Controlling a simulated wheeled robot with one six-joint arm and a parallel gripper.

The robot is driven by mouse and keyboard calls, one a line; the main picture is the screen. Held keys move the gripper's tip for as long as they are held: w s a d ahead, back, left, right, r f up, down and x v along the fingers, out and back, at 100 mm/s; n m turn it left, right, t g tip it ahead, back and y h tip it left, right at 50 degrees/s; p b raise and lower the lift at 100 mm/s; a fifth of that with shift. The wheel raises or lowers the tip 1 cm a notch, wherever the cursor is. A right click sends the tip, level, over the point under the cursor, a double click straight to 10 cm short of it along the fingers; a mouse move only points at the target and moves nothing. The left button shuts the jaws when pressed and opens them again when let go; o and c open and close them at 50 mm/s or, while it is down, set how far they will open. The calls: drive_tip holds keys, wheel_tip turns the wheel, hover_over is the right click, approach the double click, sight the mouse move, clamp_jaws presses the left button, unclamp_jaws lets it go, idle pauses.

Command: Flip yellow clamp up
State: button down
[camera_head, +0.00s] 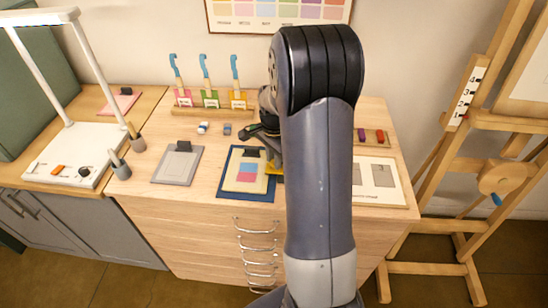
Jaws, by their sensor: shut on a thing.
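A small yellow piece, seemingly the yellow clamp (277,171), shows at the right edge of the dark blue board (232,190). Most of it is hidden behind my arm and gripper, so its tilt cannot be told. My gripper (271,157) is low over the board's upper right part and appears shut on the yellow clamp. The contact itself is hidden. The board carries a cream sheet with pink and blue patches, and a black clip (251,153) sits at its top edge.
A grey clipboard (178,165) lies left of the board, and a white card (391,190) lies to the right. Behind stand several blue-handled tools, including one in a yellow holder (238,99). Two small blocks (203,128) lie between. An easel (470,140) stands right of the table.

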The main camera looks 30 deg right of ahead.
drive_tip(key=shift+d, duration=0.1)
drive_tip(key=t+y+b, duration=0.1)
drive_tip(key=s+d+t+y+b, duration=0.1)
drive_tip(key=y, duration=0.1)
drive_tip(key=shift+d+r+b, duration=0.1)
drive_tip(key=shift+d+b, duration=0.15)
drive_tip(key=shift+b, duration=0.1)
drive_tip(key=t+y+b, duration=0.1)
drive_tip(key=s+d+t+y+b, duration=0.1)
drive_tip(key=y+b, duration=0.1)
drive_tip(key=shift+d, duration=0.25)
drive_tip(key=t+y+b, duration=0.1)
drive_tip(key=s+d+t+y+b, duration=0.1)
drive_tip(key=y+b, duration=0.1)
drive_tip(key=shift+d+f, duration=0.15)
drive_tip(key=shift+f, duration=0.2)
drive_tip(key=shift+s+d+f+t+y+b, duration=0.1)
drive_tip(key=shift+s+d+t+y+b, duration=0.1)
drive_tip(key=shift+t+y+b, duration=0.35)
drive_tip(key=shift+s+d+f+t+y+b, duration=0.15)
drive_tip(key=shift+t+y+b, duration=0.15)
drive_tip(key=shift+y, duration=0.4)
drive_tip(key=shift+s+d+f+t+y+b, duration=0.1)
drive_tip(key=shift+d+t+y+b, duration=0.1)
drive_tip(key=shift+t+y+b, duration=0.35)
drive_tip(key=c, duration=1.2)
unclamp_jaws()
